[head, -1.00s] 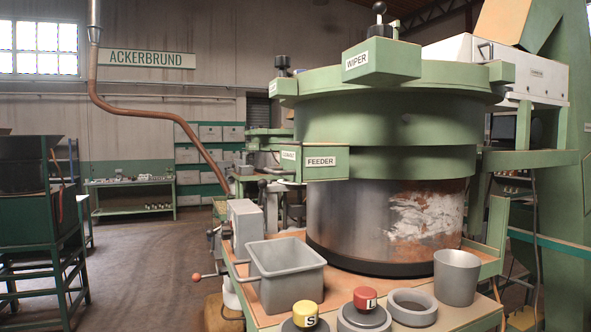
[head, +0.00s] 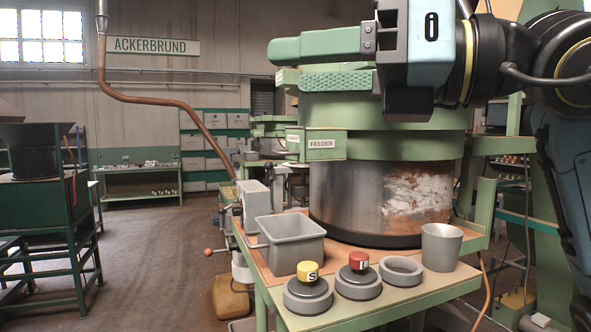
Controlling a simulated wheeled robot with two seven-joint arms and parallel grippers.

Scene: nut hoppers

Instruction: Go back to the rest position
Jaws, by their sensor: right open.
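My right gripper (head: 288,66) reaches in from the upper right and points left. Its two green fingers are apart, one smooth and one with a ribbed pad, and nothing is seen between them. It is in front of the upper part of the green round feeder machine (head: 395,143) and hides its top and the WIPER box. I cannot tell whether it touches the machine. My right arm (head: 560,70) fills the right upper side. My left gripper is not in view.
On the bench (head: 400,305) below stand a grey bin (head: 292,250), a yellow S knob (head: 308,272), a red knob (head: 359,262), a grey ring (head: 402,268) and a grey cup (head: 440,248). A green rack (head: 50,200) stands left. The floor (head: 160,270) between is clear.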

